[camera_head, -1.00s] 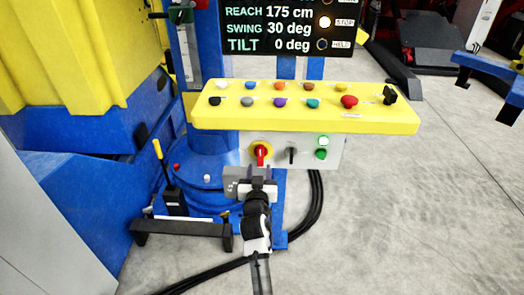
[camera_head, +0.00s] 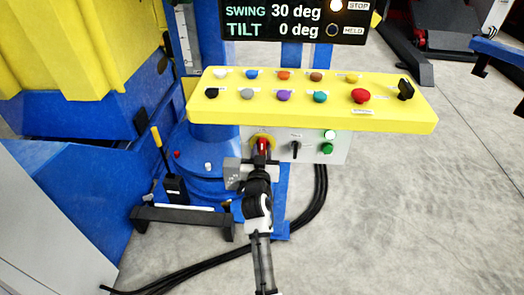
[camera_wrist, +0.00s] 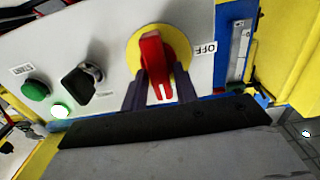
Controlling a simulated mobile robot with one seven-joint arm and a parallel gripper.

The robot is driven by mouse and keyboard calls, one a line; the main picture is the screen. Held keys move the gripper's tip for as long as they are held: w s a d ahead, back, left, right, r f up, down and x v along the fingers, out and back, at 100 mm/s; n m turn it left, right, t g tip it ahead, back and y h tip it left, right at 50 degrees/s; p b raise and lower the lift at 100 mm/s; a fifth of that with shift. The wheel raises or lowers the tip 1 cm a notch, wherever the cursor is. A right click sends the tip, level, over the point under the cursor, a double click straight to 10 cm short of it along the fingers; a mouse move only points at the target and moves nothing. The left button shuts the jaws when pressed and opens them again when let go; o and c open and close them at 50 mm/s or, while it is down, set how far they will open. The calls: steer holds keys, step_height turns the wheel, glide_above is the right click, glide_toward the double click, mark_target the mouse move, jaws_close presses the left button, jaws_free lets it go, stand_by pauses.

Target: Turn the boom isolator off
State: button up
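The boom isolator is a red rotary handle on a yellow disc, on the front panel under the yellow console. It shows in the head view (camera_head: 262,145) and large in the wrist view (camera_wrist: 152,58). A label reading OFF (camera_wrist: 205,48) is beside the disc in the wrist view. My gripper (camera_head: 260,165) is at the isolator and covers its lower part in the head view. In the wrist view my gripper's two dark fingers (camera_wrist: 162,92) stand on either side of the red handle. They look apart, with a gap on the right side; contact is unclear.
The yellow console (camera_head: 330,118) with coloured knobs and a red button (camera_head: 361,96) overhangs the panel. A yellow-handled lever (camera_head: 157,142) stands at left. Black cables (camera_head: 318,200) hang below.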

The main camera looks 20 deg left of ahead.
jaws_close()
steer(key=shift+n, duration=0.4)
steer(key=n, duration=0.2)
steer(key=shift+a+r+n, duration=0.1)
steer(key=shift+a+n, duration=0.05)
steer(key=shift+n, duration=0.15)
steer(key=n+p, duration=0.1)
steer(key=n, duration=0.3)
steer(key=shift+a+n+p, duration=0.15)
steer(key=shift+n+p, duration=0.15)
steer(key=shift+p, duration=0.1)
steer(key=n+p, duration=0.1)
steer(key=n, duration=0.2)
steer(key=n+p, duration=0.2)
steer(key=n, duration=0.1)
steer(key=n+p, duration=0.1)
steer(key=n, duration=0.3)
steer(key=shift+a+f, duration=0.1)
steer(key=shift+f, duration=0.2)
